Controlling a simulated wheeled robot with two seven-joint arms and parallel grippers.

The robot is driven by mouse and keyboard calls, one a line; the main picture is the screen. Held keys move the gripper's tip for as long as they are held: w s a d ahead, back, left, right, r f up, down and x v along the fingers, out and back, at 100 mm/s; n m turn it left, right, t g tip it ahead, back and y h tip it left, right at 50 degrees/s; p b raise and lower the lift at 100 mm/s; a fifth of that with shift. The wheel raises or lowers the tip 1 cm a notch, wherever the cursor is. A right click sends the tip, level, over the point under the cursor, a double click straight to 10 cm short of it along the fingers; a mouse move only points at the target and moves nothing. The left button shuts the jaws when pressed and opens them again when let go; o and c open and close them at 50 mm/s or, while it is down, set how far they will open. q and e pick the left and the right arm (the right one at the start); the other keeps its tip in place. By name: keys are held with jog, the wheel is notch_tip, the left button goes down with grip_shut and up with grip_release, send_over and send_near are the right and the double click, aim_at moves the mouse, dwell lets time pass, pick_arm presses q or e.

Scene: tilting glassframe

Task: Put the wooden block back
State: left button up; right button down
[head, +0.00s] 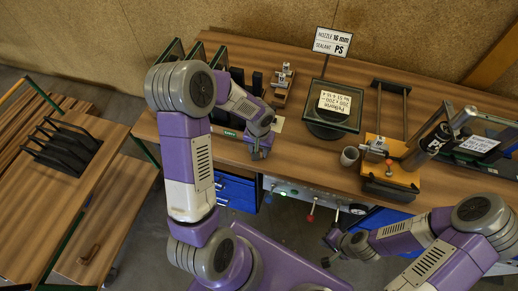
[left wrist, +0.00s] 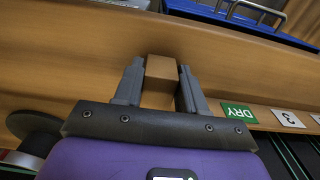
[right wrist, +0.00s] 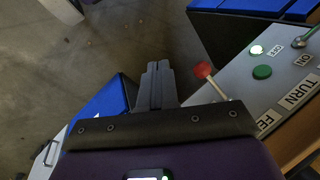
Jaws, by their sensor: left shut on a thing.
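The wooden block (left wrist: 161,70) is a small brown block between the two fingers of my left gripper (left wrist: 160,88) in the left wrist view. The fingers are shut on it, one on each side, over the wooden bench. In the head view my left gripper (head: 258,152) is near the bench's front edge, and the block cannot be made out there. My right gripper (right wrist: 158,80) is shut and empty, its fingers together. In the head view the right gripper (head: 330,240) is low in front of the bench, below the control panel.
The bench top (head: 300,155) has some bare wood near its front edge. A green DRY label (left wrist: 238,112) lies near the block. A dark turntable (head: 330,125) and a grey cup (head: 349,156) stand to the right. A red-knobbed lever (right wrist: 205,70) sticks out near my right gripper.

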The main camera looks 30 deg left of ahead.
pick_arm(q)
jog(key=o, duration=0.9)
jog(key=shift+f, duration=0.15)
jog(key=shift+o, duration=0.2)
jog(key=shift+r+p, duration=0.3)
jog(key=shift+r, duration=0.25)
notch_tip(320, 180, up, 11)
jog(key=p, duration=0.1)
jog(key=shift+r+p, duration=0.15)
jog(key=shift+p, duration=0.2)
